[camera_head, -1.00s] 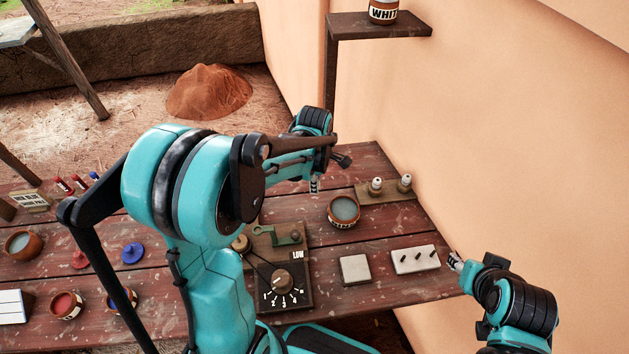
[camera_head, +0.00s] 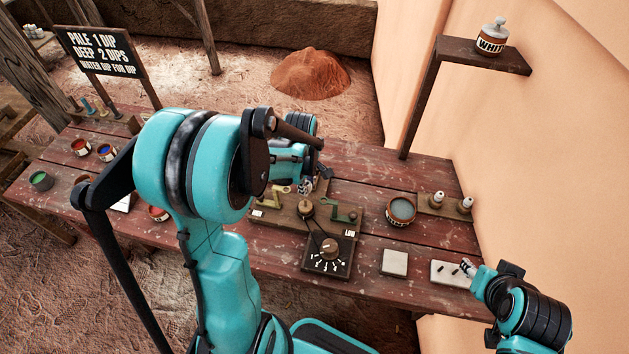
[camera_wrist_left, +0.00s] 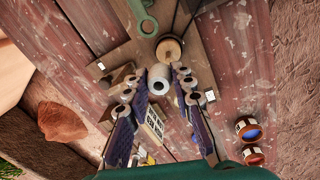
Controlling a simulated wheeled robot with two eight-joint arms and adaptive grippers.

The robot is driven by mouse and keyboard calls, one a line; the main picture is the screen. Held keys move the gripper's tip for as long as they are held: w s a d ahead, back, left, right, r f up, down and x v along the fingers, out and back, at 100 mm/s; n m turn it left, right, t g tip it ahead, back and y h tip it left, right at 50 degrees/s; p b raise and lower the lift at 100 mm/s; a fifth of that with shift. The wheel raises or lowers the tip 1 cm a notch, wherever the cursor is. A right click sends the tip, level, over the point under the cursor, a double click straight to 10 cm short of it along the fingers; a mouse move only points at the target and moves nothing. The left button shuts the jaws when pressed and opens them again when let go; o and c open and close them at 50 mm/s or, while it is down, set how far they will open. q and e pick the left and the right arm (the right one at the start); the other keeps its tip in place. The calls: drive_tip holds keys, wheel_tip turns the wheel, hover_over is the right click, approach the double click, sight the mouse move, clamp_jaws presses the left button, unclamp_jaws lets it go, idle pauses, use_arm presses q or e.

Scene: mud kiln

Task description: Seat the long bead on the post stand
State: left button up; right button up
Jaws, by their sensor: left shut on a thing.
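My left gripper (camera_head: 305,187) is over the wooden device on the table, left of the grey-filled bowl. In the left wrist view, its fingers (camera_wrist_left: 160,92) are closed around a pale cylindrical bead (camera_wrist_left: 159,77), seen nearly end-on with a dark hole. The bead is near a round wooden knob (camera_wrist_left: 169,49); I cannot tell whether they touch. A white block (camera_head: 448,279) with dark pegs lies at the table's right end and may be the post stand. My right gripper (camera_head: 468,266) is just beside or over it, its jaws too small to read.
A dial box (camera_head: 325,268) stands at the front of the device. A bowl (camera_head: 400,212), a pale tile (camera_head: 394,263) and a rack (camera_head: 450,209) with two white-topped pieces stand to the right. A shelf (camera_head: 485,55) juts from the wall. Paint pots (camera_head: 107,153) sit at left.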

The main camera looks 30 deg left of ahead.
use_arm(q)
drive_tip(key=shift+s+a, duration=0.25)
drive_tip(key=shift+s, duration=0.05)
drive_tip(key=shift+a+f, duration=0.1)
drive_tip(key=shift+f, duration=0.1)
drive_tip(key=shift+f+b, duration=1.5)
drive_tip(key=shift+f, duration=0.45)
drive_tip(key=shift+f+b, duration=0.2)
drive_tip(key=shift+b, duration=0.4)
drive_tip(key=shift+f+b, duration=1.7)
idle(1.2)
drive_tip(key=o, duration=1.4)
